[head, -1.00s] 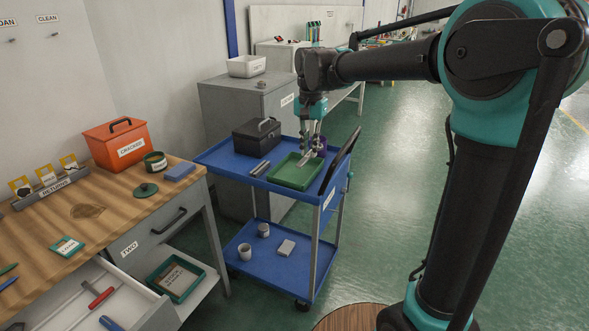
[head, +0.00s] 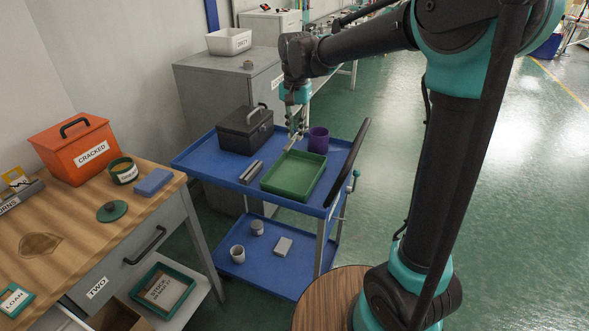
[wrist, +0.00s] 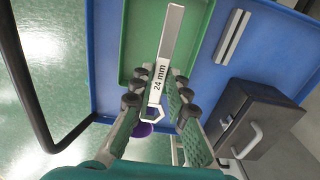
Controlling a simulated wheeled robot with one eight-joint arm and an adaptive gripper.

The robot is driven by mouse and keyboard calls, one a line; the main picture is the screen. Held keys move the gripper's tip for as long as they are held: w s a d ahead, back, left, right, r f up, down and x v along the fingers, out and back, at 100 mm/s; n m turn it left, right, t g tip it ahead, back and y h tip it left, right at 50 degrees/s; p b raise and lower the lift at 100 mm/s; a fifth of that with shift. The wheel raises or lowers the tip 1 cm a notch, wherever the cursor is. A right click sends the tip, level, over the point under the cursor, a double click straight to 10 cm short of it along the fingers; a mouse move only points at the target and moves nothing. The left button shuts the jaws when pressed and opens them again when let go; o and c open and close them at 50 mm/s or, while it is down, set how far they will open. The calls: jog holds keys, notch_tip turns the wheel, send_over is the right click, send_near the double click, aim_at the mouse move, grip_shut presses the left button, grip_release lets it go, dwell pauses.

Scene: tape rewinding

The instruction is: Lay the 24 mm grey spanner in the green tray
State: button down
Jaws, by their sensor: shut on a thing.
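The grey spanner (wrist: 170,40) is marked "24 mm" and is held between the two fingers of my gripper (wrist: 156,88). In the wrist view its plain end reaches over the green tray (wrist: 137,30), and its open hexagonal end lies back between the fingers. In the head view my gripper (head: 296,132) points down at the far edge of the green tray (head: 294,176), above the blue trolley. The tray's floor looks empty. The height of the spanner above the tray is hard to tell.
On the blue trolley (head: 205,160) stand a black box (head: 244,130), a purple cup (head: 318,140) and grey bars (head: 251,172) left of the tray. A black handle (head: 347,165) rises at the right edge. The lower shelf holds cups and a small block.

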aim_at(295, 177)
notch_tip(295, 177, down, 15)
jog(key=shift+r, duration=0.1)
dwell(0.3)
jog(key=c, duration=1.9)
grip_release()
jog(key=o, duration=0.4)
notch_tip(295, 177, up, 12)
